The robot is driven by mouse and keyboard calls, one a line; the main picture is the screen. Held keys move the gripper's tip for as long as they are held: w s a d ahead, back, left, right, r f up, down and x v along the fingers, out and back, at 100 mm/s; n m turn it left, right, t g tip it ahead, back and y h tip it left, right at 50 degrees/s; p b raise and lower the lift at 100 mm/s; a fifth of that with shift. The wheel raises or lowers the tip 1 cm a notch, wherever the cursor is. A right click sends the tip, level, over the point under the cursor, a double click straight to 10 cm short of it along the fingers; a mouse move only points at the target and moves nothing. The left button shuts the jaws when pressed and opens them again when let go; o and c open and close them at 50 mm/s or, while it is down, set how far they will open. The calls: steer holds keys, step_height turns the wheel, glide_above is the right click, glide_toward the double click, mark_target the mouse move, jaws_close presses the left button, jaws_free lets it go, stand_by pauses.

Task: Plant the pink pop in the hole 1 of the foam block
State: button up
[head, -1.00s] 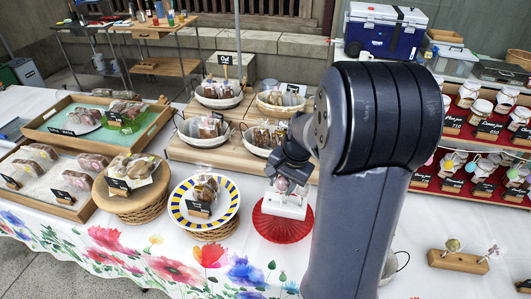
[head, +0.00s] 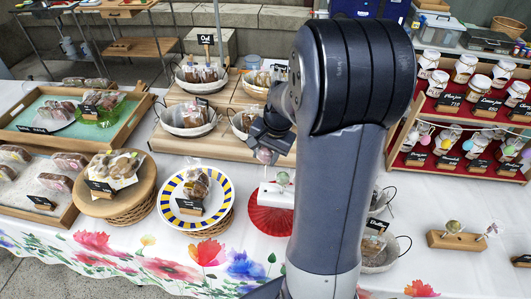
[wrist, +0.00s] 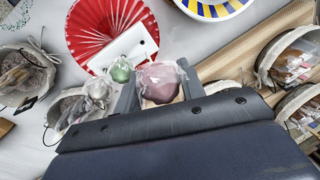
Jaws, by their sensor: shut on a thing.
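My gripper (head: 268,138) is shut on the pink pop (wrist: 159,82), a dusky pink ball in a clear wrapper between the fingers in the wrist view. In the head view the pink pop (head: 264,155) hangs just below the gripper, above and left of the foam block. The white foam block (head: 272,195) sits on a red fluted stand (head: 268,220). In the wrist view the foam block (wrist: 116,46) shows a small dark hole near one end. A green pop (head: 282,178) stands at the block's right part.
A striped plate (head: 225,199) with a wrapped bake is left of the stand. Wire baskets (head: 189,130) on wooden boards stand behind. My arm hides what is right of the block. A wooden block (head: 458,240) with two pops stands far right, with clear cloth around it.

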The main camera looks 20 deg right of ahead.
steer(key=shift+s+d+b+x, duration=0.15)
steer(key=shift+b+x, duration=0.55)
steer(key=shift+x, duration=0.2)
steer(key=shift+s+d+b+x, duration=0.15)
steer(key=shift+b+x, duration=0.5)
steer(key=shift+x, duration=0.25)
steer(key=shift+s+d+b+x, duration=0.1)
steer(key=shift+s+b+x, duration=0.05)
steer(key=shift+b+x, duration=0.65)
steer(key=shift+s+d+b+x, duration=0.15)
steer(key=shift+b+x, duration=0.35)
steer(key=shift+x, duration=0.25)
steer(key=shift+s+d+b+x, duration=0.1)
steer(key=shift+b+x, duration=0.35)
steer(key=shift+x, duration=0.3)
steer(key=shift+s+d+b+x, duration=0.15)
steer(key=shift+b+x, duration=0.35)
steer(key=shift+x, duration=0.25)
steer(key=o, duration=0.7)
steer(key=shift+f, duration=0.15)
steer(key=v, duration=1.1)
steer(key=shift+a, duration=0.1)
steer(key=shift+f, duration=0.15)
